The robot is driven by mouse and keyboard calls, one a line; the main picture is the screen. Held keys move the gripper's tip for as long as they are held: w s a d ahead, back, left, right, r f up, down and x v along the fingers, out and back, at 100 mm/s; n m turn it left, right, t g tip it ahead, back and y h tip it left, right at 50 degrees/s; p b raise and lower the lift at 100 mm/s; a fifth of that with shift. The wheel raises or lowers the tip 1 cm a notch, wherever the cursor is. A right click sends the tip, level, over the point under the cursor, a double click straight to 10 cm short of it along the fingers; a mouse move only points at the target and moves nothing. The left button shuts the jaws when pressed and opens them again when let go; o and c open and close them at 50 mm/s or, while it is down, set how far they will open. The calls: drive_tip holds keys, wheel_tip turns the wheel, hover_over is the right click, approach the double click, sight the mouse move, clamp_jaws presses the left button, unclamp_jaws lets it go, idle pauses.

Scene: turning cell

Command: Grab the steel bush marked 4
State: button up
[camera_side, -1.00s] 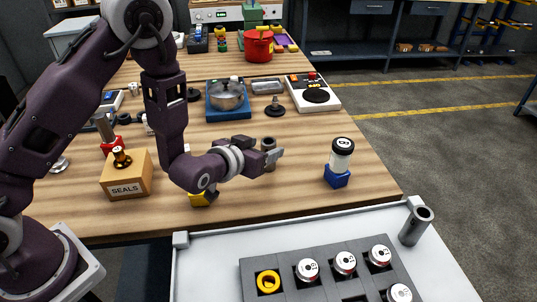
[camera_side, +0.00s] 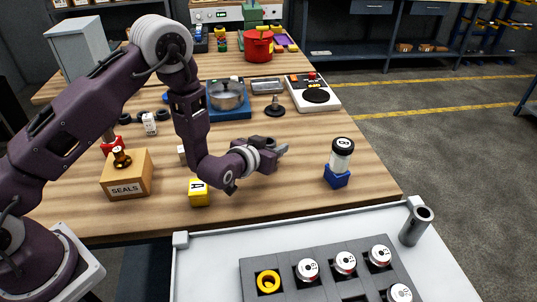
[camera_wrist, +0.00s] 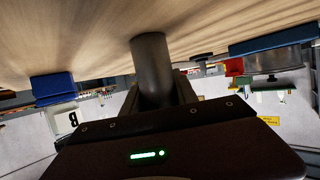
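A plain grey steel cylinder (camera_wrist: 150,62), likely a bush, stands on the wooden table. The wrist view is upside down, so it hangs from the tabletop there. No number shows on its visible side. In the side view my gripper (camera_side: 277,151) lies level, low over the table, at the bush (camera_side: 270,141), which it mostly hides. In the wrist view my gripper (camera_wrist: 158,97) has the cylinder between its fingers. Whether the fingers touch it is not clear. Round parts with numbered caps (camera_side: 308,268) sit in a dark rack; I cannot read a 4 on them.
A yellow block marked A (camera_side: 199,191) stands near the table's front edge, left of my gripper. A blue block (camera_side: 337,178) with a white, black-topped piece stands to the right. A SEALS box (camera_side: 127,174) is at left. A pot (camera_side: 227,95) stands behind.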

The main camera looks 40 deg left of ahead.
clamp_jaws()
drive_tip(key=shift+r, duration=0.15)
